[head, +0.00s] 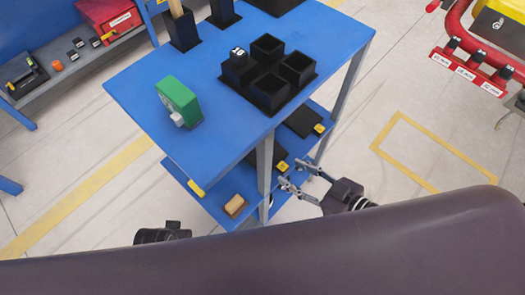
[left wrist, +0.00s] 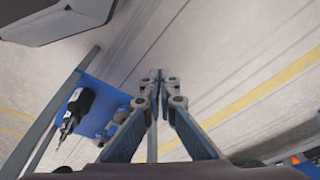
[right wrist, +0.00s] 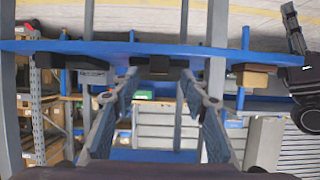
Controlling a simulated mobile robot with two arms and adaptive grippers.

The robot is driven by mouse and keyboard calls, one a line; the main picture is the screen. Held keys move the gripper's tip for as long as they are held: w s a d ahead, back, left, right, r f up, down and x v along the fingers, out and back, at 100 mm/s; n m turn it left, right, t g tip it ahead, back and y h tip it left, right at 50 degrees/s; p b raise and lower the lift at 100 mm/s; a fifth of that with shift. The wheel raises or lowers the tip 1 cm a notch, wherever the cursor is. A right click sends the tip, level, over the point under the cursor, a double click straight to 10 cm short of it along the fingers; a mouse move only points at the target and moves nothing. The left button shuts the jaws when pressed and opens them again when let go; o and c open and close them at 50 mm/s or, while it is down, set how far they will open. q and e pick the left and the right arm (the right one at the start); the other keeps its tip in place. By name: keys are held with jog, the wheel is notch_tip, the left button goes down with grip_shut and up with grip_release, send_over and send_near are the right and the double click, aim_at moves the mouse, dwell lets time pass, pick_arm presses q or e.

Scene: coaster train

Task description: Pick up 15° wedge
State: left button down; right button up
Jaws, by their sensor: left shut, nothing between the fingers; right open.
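No piece can be read as the 15° wedge; its marking is not legible. On the lower blue shelf, in the head view, lie a dark flat piece (head: 263,156) with a yellow tag and another dark piece (head: 299,122). My right gripper (head: 293,174) is open and empty at the shelf's right edge, near the first piece. In the right wrist view, which looks upside down, a black block (right wrist: 154,66) shows between the open fingers (right wrist: 160,76), beyond them. My left gripper (left wrist: 157,78) is shut and empty over floor in the left wrist view.
The blue table top (head: 200,80) stands above the lower shelf, with a grey leg (head: 265,175) close to my right gripper. On top are a green block (head: 178,98) and a black compartment tray (head: 265,98). A wooden block (head: 235,206) sits on the lower shelf.

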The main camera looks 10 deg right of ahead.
aim_at(284, 168)
pick_arm(q)
jog(key=shift+w+r+b, duration=0.2)
jog(key=shift+r+b, duration=0.1)
jog(key=shift+r, duration=1.3)
pick_arm(e)
jog(key=shift+x, duration=1.75)
grip_shut()
